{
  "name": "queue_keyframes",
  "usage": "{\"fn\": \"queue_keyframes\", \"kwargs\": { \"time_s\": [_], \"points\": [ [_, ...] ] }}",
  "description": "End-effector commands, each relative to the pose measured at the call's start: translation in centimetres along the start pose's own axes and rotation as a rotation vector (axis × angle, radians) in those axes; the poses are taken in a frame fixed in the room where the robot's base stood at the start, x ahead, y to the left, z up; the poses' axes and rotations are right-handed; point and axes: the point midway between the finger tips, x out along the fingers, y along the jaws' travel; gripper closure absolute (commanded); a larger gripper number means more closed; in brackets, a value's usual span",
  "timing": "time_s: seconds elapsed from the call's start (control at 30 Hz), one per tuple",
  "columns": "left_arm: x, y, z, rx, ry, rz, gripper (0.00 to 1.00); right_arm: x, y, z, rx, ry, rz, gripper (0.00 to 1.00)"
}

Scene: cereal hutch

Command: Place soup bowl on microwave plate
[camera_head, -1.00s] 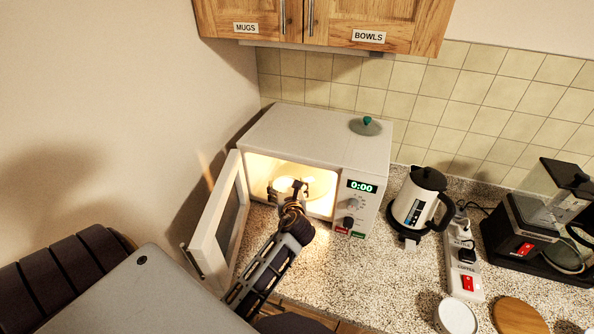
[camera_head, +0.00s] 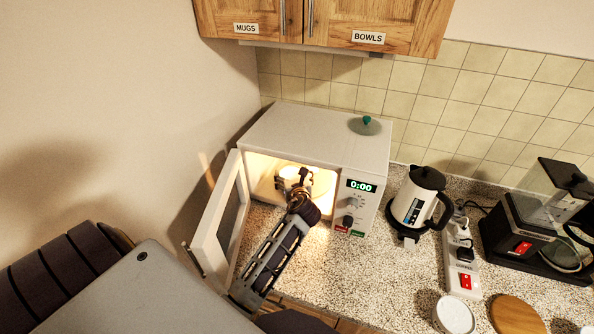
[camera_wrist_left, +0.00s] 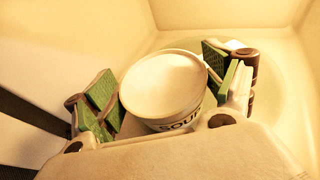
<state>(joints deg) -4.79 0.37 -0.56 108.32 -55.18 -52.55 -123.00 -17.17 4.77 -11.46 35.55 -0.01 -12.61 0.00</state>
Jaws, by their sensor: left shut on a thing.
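The cream soup bowl (camera_wrist_left: 165,85), marked SOUP, sits between the green-padded fingers of my left gripper (camera_wrist_left: 158,80) in the left wrist view. The left gripper (camera_head: 299,180) is shut on the bowl and reaches inside the open, lit microwave (camera_head: 310,133). In the head view the gripper mostly hides the bowl. The round microwave plate (camera_wrist_left: 272,92) shows behind and to the right of the bowl in the left wrist view. I cannot tell whether the bowl touches it. My right gripper is not in view.
The microwave door (camera_head: 218,225) stands open at the left of the cavity, beside my left arm. A kettle (camera_head: 414,203), power strip (camera_head: 462,255) and coffee maker (camera_head: 515,235) stand to the right.

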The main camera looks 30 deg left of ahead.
Motion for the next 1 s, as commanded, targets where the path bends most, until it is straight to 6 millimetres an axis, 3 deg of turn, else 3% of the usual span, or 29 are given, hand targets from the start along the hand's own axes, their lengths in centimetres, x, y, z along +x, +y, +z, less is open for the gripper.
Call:
{"fn": "queue_keyframes", "kwargs": {
  "time_s": [0.57, 1.0],
  "points": [
    [3.6, -2.2, 1.4, -0.002, -0.002, 0.0, 0.49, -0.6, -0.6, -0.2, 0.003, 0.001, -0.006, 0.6],
    [3.7, -2.1, 0.6, -0.001, -0.002, -0.001, 0.49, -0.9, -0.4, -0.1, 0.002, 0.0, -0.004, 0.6]
  ]
}}
